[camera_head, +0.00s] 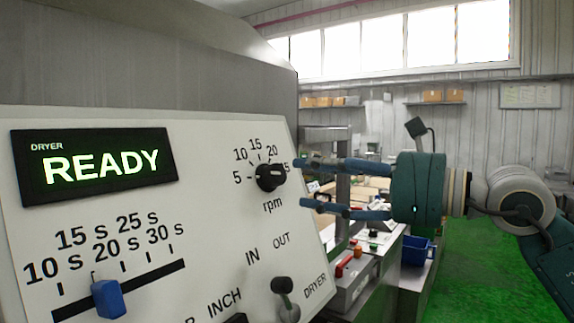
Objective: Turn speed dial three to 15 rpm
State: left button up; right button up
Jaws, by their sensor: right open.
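A black round dial (269,178) sits at the upper right of the sloping white dryer panel (205,222). Its scale reads 5, 10, 15 and 20, with a partly covered number at the right, and "rpm" below. No dial number is visible, and I cannot clearly read its pointer. The 15 mark is above the dial, slightly left. My right gripper (302,183) comes in from the right. Its two blue fingers are open, one above the other, with empty space between them. The fingertips are just right of the dial, seemingly not around it. My left gripper is not in view.
A display (95,166) reads "DRYER READY". A blue slider (108,299) is at lower left and an IN/OUT lever (284,297) below the dial. Behind are benches, a blue bin (416,250) and open green floor (480,270).

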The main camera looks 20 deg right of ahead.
aim_at(281, 174)
jog(key=p+x, duration=0.1)
jog(key=x, duration=0.4)
jog(key=shift+s+a+r+p, duration=0.1)
jog(key=shift+a+r+p, duration=0.1)
jog(key=shift+p, duration=0.2)
jog(key=shift+w+a+f, duration=0.1)
jog(key=shift+w+a, duration=0.1)
jog(key=shift+w, duration=0.2)
jog(key=shift+f, duration=0.1)
jog(key=c, duration=1.1)
